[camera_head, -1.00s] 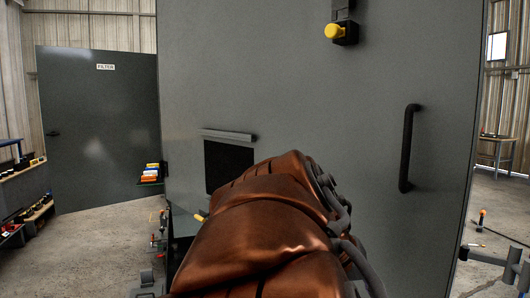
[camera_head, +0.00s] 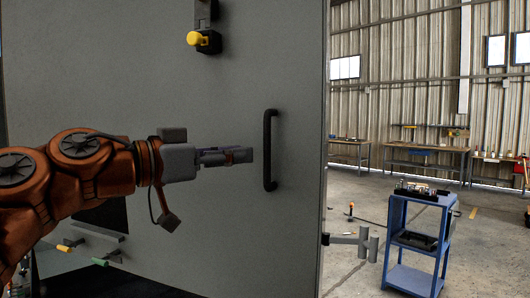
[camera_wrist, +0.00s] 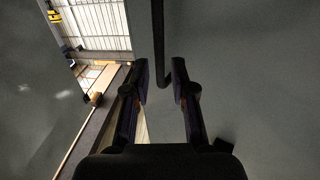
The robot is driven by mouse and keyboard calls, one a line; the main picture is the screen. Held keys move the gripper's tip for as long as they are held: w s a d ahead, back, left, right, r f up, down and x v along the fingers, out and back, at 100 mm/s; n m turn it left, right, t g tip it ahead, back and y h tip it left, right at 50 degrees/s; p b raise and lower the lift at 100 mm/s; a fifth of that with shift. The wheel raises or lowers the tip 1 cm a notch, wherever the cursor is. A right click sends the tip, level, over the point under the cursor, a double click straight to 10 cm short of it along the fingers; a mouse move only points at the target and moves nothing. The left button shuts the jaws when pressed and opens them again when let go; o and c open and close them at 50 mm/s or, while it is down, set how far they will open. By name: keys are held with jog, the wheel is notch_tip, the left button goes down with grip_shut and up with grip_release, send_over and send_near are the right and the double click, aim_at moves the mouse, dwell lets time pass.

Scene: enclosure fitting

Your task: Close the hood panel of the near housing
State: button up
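The large grey panel (camera_head: 200,95) fills the left and middle of the head view; I cannot tell how far it stands open. Its black vertical bar handle (camera_head: 269,150) is near the panel's right edge. My gripper (camera_head: 246,156) points at the handle from the left, with a small gap showing in the head view. In the wrist view, my gripper (camera_wrist: 163,82) has its two fingers spread apart. The handle (camera_wrist: 158,35) shows ahead between them, its foot bending right near the right fingertip. Contact with the handle is not visible.
A yellow knob (camera_head: 194,39) on a black fitting sits high on the panel. Below my arm are a dark opening (camera_head: 105,214) and small coloured-handled items. A blue cart (camera_head: 446,235) with items stands at right. Workbenches line the back wall. Floor between is mostly clear.

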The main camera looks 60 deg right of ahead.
aim_at(268, 182)
jog(key=p+x, duration=0.1)
jog(key=x, duration=0.6)
jog(key=shift+s+d, duration=0.1)
grip_shut()
dwell(0.4)
